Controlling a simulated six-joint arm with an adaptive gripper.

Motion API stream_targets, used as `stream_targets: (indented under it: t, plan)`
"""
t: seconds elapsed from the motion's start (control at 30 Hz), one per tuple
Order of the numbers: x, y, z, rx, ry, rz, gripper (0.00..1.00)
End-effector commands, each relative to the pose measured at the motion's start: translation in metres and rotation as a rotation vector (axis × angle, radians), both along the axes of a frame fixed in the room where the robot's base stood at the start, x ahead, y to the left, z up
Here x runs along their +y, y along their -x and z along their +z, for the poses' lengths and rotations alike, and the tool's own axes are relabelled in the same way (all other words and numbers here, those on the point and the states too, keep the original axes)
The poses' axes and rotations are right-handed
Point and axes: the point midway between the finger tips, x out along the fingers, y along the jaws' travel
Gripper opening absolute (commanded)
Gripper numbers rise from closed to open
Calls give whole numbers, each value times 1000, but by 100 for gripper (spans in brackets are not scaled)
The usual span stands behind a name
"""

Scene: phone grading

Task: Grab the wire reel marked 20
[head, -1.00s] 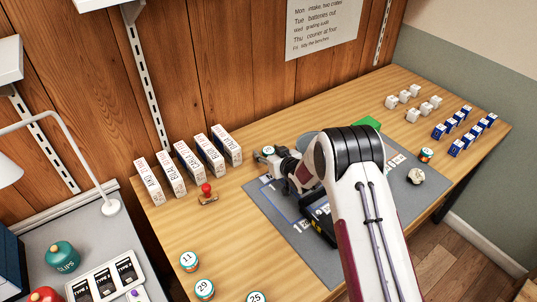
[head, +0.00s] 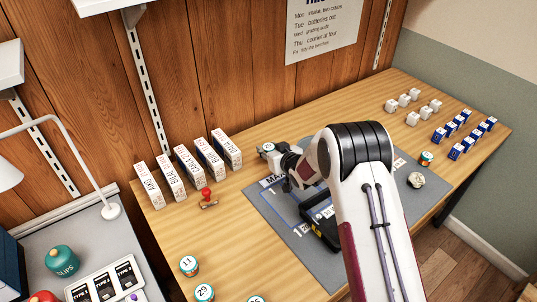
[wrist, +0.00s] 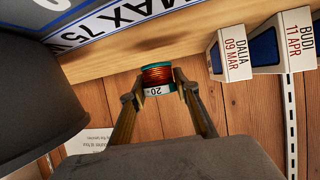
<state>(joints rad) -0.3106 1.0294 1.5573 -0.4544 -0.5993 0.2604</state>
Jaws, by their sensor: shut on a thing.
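The wire reel marked 20 (wrist: 157,78) has copper-coloured wire between teal rims and a white label reading 20, upside down in the wrist view. My gripper (wrist: 158,88) is shut on it, one finger on each side. In the head view the reel (head: 268,147) shows small at the end of my gripper (head: 272,152), near the back of the table. I cannot tell for sure how far it is above the table.
A row of upright name-and-date boxes (head: 172,176) stands left of my gripper, with a red-knobbed stamp (head: 207,197) in front. Other reels, 11 (head: 189,266) and 29 (head: 204,292), stand at the front left. A black device (head: 320,222) lies on the grey mat (head: 272,218).

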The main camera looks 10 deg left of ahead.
Motion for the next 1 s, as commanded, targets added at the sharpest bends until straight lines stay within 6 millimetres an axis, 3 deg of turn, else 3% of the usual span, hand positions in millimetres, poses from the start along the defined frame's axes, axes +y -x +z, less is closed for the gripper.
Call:
stream_targets:
  t: [0.43, 1.0]
  plan:
    - [0, 0, 56, -1, 0, 0, 11]
    - [0, 0, 66, -1, 1, 0, 11]
